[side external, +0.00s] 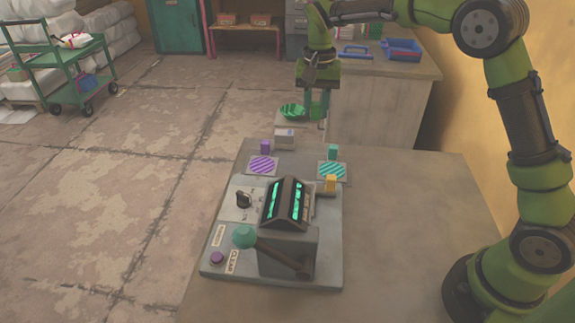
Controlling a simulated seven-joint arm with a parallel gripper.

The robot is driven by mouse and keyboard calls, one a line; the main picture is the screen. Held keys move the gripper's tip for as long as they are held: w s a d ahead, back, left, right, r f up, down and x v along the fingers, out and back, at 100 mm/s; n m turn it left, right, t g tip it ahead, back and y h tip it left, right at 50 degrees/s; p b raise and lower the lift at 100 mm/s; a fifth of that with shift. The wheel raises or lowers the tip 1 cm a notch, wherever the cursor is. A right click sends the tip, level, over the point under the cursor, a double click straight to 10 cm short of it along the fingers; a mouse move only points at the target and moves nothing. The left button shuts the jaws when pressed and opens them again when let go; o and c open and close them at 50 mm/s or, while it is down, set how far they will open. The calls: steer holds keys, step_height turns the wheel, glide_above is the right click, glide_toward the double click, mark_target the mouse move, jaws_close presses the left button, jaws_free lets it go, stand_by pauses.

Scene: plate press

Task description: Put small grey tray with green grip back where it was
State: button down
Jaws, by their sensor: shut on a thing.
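My gripper (316,112) is at the far edge of the grey table, pointing down. It is shut on a small grey tray (286,123); the tray's grip looks green and is mostly hidden between the fingers. A dark green striped round piece (292,111) shows at the tray's left side. Two other small grey trays lie on the table nearer the camera. One has a purple grip (265,147) and purple stripes (262,164). The other has a teal grip (333,152) and teal stripes (332,170).
A press machine (288,245) with a teal-knobbed lever (244,236), a black dial and a purple button stands in front. A pale block (284,138) sits behind the trays. A counter with a blue bin (402,49) is behind. The table's right side is clear.

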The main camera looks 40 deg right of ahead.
step_height(320, 180, down, 15)
steer(key=shift+w, duration=0.1)
stand_by(0.5)
steer(key=shift+f, duration=0.15)
steer(key=shift+f, duration=0.45)
steer(key=c, duration=0.9)
jaws_free()
steer(key=shift+o, duration=0.3)
